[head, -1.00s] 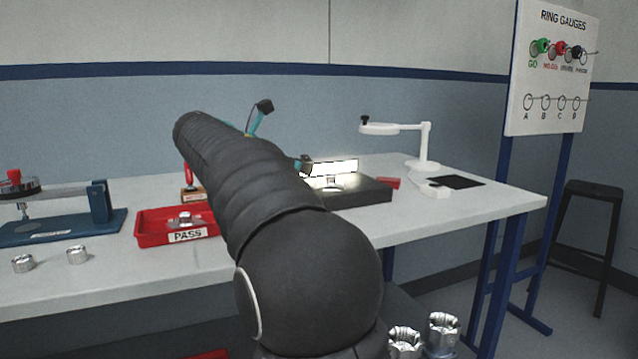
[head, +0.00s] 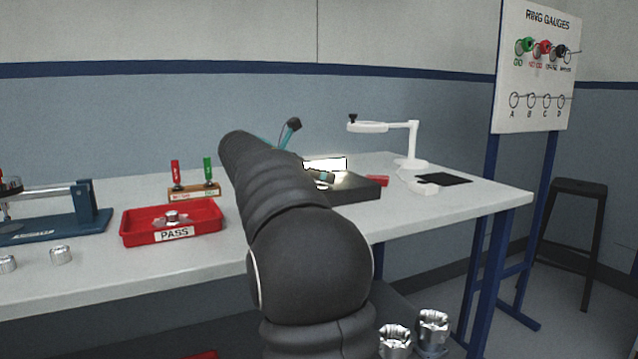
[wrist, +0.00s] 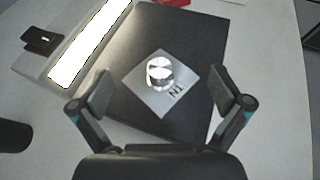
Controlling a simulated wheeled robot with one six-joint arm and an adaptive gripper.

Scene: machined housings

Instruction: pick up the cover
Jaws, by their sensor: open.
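A shiny round metal part, which looks like the cover (wrist: 158,70), sits on a pale square plate marked "IN" (wrist: 177,96) on a dark block. In the head view a small bright bit of it (head: 321,186) shows on the dark block (head: 362,190), mostly hidden by my gripper. My gripper (wrist: 161,94) is open and empty, its two fingers wide apart either side of the plate. The cover lies ahead of the gap, near its middle line.
A lit white panel (wrist: 87,43) stands along the block's left side in the wrist view. A red PASS tray (head: 203,234) with a metal part and a red-and-green gauge stand (head: 194,191) are to the left. A white magnifier-like stand (head: 413,145) is at the right.

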